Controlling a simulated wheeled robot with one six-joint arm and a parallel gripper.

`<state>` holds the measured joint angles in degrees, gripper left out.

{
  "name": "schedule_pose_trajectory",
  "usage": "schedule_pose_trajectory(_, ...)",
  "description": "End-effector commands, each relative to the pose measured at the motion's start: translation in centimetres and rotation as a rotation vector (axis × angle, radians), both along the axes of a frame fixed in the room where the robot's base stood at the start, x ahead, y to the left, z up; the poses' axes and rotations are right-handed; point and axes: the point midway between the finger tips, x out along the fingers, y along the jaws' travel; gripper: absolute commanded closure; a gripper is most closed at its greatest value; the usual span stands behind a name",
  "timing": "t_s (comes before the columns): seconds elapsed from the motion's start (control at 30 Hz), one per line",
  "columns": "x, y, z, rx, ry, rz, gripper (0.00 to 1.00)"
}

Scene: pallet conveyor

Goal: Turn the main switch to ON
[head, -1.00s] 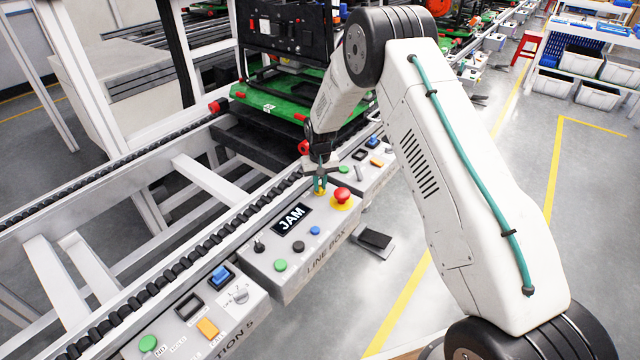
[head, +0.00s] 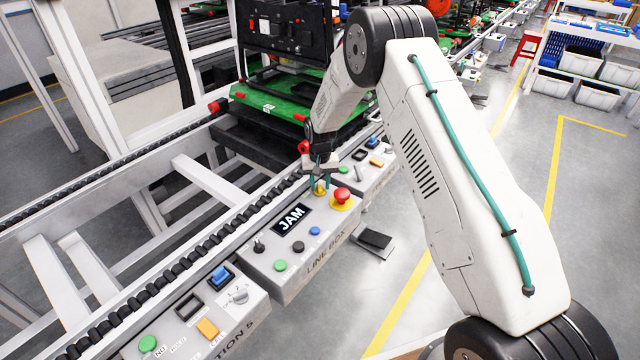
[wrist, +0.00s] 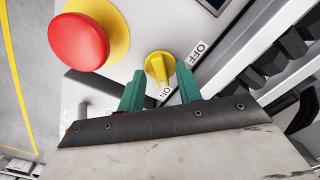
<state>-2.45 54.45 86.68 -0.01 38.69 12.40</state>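The main switch is a yellow rotary knob (wrist: 160,67) on the line box (head: 287,262), with an OFF label and an ON label beside it in the wrist view. Its raised grip lies roughly lengthwise in that view, one end towards the ON label (wrist: 164,93). The knob also shows small in the head view (head: 320,189), under my gripper (head: 322,180). My gripper is open, also seen in the wrist view (wrist: 160,80), with one teal finger on each side of the knob. Gaps show between the fingers and the raised grip.
A red emergency button (head: 342,195) on a yellow base sits close beside the switch; it is large in the wrist view (wrist: 78,40). The box display (head: 291,219) reads JAM. The roller conveyor rail (head: 215,240) runs alongside. A green pallet (head: 285,102) stands behind.

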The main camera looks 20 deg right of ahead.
Motion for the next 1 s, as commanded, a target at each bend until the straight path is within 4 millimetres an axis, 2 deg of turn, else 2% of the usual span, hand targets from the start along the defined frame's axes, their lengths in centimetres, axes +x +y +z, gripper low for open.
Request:
schedule_pose_trajectory(0.27,0.0,0.0,0.5,0.000,0.001,0.001,0.65)
schedule_pose_trajectory(0.6,0.0,0.0,5.9,0.000,-0.002,0.000,0.65)
schedule_pose_trajectory(0.7,0.0,-0.1,7.0,0.000,0.000,0.000,0.65)
schedule_pose_trajectory(1.0,0.0,-0.1,7.8,0.000,0.001,0.000,0.65)
